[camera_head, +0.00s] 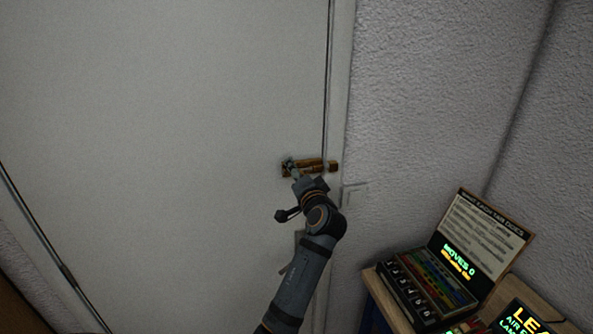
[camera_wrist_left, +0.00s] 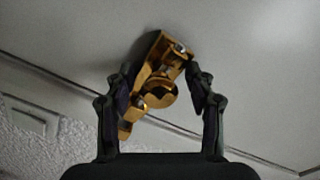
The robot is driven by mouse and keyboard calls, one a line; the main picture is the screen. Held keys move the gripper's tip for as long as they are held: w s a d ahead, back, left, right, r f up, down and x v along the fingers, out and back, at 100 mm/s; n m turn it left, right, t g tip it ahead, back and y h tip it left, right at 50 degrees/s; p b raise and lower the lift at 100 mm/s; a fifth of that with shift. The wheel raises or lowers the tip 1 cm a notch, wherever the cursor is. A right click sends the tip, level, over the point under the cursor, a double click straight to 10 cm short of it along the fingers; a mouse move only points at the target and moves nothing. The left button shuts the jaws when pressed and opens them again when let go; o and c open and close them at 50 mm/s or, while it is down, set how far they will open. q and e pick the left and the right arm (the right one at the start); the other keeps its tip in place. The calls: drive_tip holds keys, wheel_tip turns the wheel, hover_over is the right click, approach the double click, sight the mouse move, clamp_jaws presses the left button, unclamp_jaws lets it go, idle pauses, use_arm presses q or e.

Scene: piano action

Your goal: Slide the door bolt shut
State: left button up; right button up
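The brass door bolt (camera_head: 313,165) is mounted level on the white door (camera_head: 180,110), at its right edge by the frame. Its right end piece (camera_head: 333,167) sits on the frame side of the door gap. My left gripper (camera_head: 291,168) is at the bolt's left end and covers part of it. In the left wrist view the bolt (camera_wrist_left: 167,55) and its round knob (camera_wrist_left: 158,94) lie between the two spread fingers (camera_wrist_left: 160,76). I cannot tell whether either finger touches the brass. My right gripper is not in view.
A door handle (camera_head: 288,269) is below the bolt, partly behind my left arm. A light switch (camera_head: 353,195) is on the wall right of the frame. A wooden table (camera_head: 384,296) at lower right holds a game box (camera_head: 480,235) with a lit display.

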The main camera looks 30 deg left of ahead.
sight(308, 169)
use_arm(q)
drive_tip(key=shift+s+d+r, duration=0.1)
drive_tip(key=shift+d, duration=0.05)
drive_tip(key=shift+c, duration=3.6)
clamp_jaws()
drive_tip(key=w+d+b, duration=0.1)
drive_tip(key=w+b, duration=0.1)
drive_tip(key=shift+w+d+f, duration=0.2)
drive_tip(key=shift+w+d, duration=0.1)
drive_tip(key=shift+d, duration=0.05)
drive_tip(key=shift+w+d+r, duration=0.1)
drive_tip(key=shift+w+d, duration=0.05)
drive_tip(key=shift+w, duration=0.05)
drive_tip(key=shift+s, duration=0.1)
drive_tip(key=shift+o, duration=1.3)
unclamp_jaws()
drive_tip(key=o, duration=0.5)
drive_tip(key=shift+w, duration=0.2)
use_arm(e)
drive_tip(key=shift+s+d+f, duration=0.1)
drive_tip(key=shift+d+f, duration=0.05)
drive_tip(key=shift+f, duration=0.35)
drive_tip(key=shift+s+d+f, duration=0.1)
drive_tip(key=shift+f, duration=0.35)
